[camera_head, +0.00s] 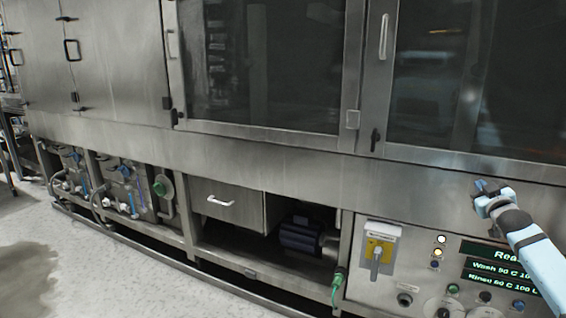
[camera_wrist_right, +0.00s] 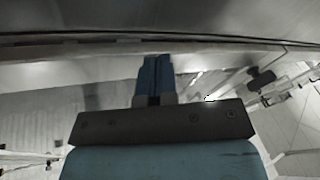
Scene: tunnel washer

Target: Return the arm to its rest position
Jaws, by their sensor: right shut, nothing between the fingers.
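My right gripper (camera_head: 481,187) is at the right of the head view, at the end of my light-blue arm. It is in front of the washer's steel front, above the control panel (camera_head: 450,275). In the right wrist view the blue fingers of this gripper (camera_wrist_right: 155,62) are together with nothing between them. A grey steel surface lies beyond the fingertips there. I cannot tell whether they touch it. My left gripper is not in view.
Pipes and valves (camera_head: 110,185) fill the lower left. The floor (camera_head: 110,275) at the front left is clear, with a dark patch.

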